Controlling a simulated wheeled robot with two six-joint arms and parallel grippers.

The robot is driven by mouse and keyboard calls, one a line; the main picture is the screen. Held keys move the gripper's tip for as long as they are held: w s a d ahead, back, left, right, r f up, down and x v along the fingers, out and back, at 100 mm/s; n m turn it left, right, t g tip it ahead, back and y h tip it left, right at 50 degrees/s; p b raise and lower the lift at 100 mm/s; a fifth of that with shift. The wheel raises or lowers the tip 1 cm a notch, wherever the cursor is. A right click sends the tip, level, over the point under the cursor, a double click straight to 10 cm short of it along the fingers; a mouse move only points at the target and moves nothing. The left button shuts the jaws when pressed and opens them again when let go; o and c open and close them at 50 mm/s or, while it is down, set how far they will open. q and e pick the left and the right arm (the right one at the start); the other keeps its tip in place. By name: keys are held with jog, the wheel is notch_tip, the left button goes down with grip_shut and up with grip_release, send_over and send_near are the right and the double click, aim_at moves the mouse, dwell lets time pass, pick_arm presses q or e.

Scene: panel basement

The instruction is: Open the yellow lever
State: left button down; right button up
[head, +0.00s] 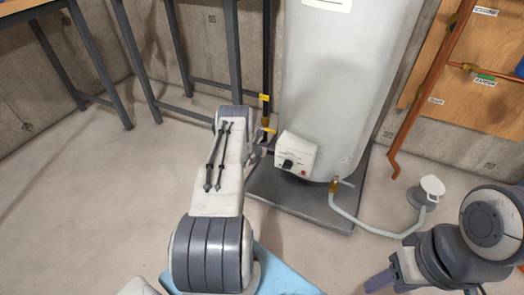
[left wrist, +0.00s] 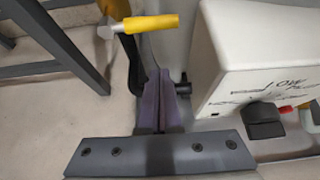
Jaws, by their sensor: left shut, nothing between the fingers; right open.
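The yellow lever (head: 268,130) sits on a brass valve on the dark pipe left of the white tank. In the left wrist view the lever (left wrist: 152,24) lies almost level, its yellow grip pointing right from a pale pivot. My left gripper (head: 256,150) is just below the lever in the head view. In the left wrist view its purple fingers (left wrist: 160,78) are shut together, empty, and appear apart from the lever. My right gripper (head: 381,280) is at the bottom right, far from the lever; its fingers are partly hidden by my arm.
A white control box (head: 297,154) with a black knob is on the tank (head: 340,80), close to the right of my left gripper. The tank stands on a dark base (head: 290,205). Table legs (head: 180,50) stand at left. A hose (head: 365,226) crosses the floor at right.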

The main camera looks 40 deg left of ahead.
aim_at(268, 130)
pick_arm(q)
jog(key=b+x, duration=0.1)
jog(key=x, duration=0.2)
jog(key=shift+f+b, duration=0.15)
jog(key=shift+b, duration=0.15)
jog(key=r, duration=0.3)
jog(key=shift+w, duration=0.2)
jog(key=shift+w+r, duration=0.1)
jog(key=shift+r, duration=0.65)
jog(key=shift+a, duration=0.15)
